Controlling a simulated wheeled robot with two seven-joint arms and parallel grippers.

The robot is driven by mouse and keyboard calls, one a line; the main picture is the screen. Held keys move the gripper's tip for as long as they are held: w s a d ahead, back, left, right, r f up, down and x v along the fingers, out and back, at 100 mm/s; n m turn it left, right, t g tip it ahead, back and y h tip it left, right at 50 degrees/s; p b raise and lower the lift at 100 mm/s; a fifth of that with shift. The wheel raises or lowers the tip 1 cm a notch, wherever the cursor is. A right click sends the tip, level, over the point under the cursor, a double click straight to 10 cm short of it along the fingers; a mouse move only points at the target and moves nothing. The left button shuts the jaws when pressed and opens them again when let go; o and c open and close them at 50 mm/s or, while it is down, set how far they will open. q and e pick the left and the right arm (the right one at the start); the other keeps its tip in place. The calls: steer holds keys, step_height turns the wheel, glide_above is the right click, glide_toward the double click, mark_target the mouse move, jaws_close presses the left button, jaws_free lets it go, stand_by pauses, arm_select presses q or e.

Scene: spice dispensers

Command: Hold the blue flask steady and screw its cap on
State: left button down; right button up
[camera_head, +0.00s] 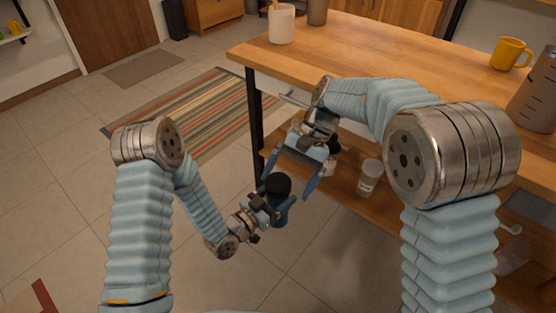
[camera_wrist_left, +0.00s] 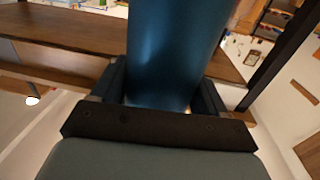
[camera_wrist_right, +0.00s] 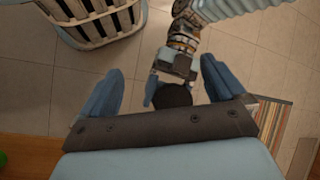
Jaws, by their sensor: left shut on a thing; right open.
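The blue flask (camera_head: 279,211) is upright with a black cap (camera_head: 278,184) at its top, in front of the table. My left gripper (camera_head: 270,205) is shut on the flask; the left wrist view shows the flask's blue body (camera_wrist_left: 175,50) between its fingers. My right gripper (camera_head: 292,186) is open, its fingers spread on either side of the cap and apart from it. In the right wrist view the cap (camera_wrist_right: 172,95) shows between the open fingers, nearer the right one. How far the cap is screwed down cannot be told.
The wooden table (camera_head: 350,45) carries a white crock (camera_head: 281,24), a yellow mug (camera_head: 510,53) and a grey measuring jug (camera_head: 538,95). A clear jar (camera_head: 369,176) stands on the lower shelf (camera_head: 345,200). The table's dark leg (camera_head: 254,115) is close to the arms. A striped rug (camera_head: 195,112) lies on the floor.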

steer(key=n, duration=0.4)
steer(key=n+t+h, duration=0.4)
steer(key=n+h, duration=0.1)
steer(key=n, duration=2.1)
glide_above(278, 181)
steer(key=shift+s+d+f, duration=0.15)
steer(key=shift+s+f, duration=0.15)
steer(key=shift+f, duration=0.45)
steer(key=shift+w+r+n+t, duration=0.2)
steer(key=shift+w+n+t, duration=0.1)
steer(key=shift+n+t, duration=0.1)
steer(key=shift+f, duration=4)
